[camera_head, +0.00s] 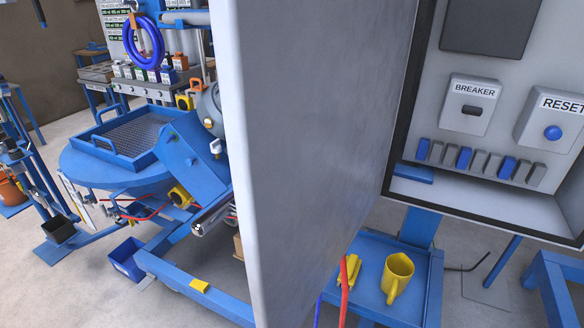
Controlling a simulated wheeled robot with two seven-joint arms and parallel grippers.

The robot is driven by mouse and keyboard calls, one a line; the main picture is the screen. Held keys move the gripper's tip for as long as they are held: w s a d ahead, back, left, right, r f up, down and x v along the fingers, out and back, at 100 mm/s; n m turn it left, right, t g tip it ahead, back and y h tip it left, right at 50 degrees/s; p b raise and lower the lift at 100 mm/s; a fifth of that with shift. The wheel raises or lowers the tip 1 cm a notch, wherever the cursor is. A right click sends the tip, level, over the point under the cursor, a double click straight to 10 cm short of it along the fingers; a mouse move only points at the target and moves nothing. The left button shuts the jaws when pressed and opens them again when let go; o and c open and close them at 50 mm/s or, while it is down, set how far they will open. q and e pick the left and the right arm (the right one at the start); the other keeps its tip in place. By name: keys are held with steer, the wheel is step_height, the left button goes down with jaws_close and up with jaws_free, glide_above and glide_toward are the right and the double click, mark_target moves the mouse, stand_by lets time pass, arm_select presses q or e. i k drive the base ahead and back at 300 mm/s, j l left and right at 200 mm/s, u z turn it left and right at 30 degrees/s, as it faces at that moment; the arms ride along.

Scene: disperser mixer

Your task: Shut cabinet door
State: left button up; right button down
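The cabinet door (315,140) is a large grey panel that stands open and fills the middle of the view, edge toward me. Its right side meets the open cabinet (428,95) at the right. Inside the cabinet are a BREAKER box (472,104) with a dark switch, a RESET box (551,122) with a blue button, and a row of blue and grey switches (480,161). I see neither of my grippers; the door hides much of what lies behind it.
A blue stand (420,285) below the cabinet holds a yellow mug (397,278) and a yellow item (348,272). Blue mixing machinery (185,165) with a mesh-topped hopper (128,135) stands left of the door. A blue bin (126,259) sits on the floor.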

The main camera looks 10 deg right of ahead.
mark_target(309, 90)
steer(key=i+j+z, duration=0.1)
steer(key=j+z, duration=0.15)
steer(key=z, duration=0.15)
steer(key=j+z, duration=0.35)
steer(key=i+j+z, duration=0.1)
steer(key=z, duration=0.3)
steer(key=j+z, duration=0.4)
steer(key=k+z, duration=0.1)
steer(key=k, duration=0.15)
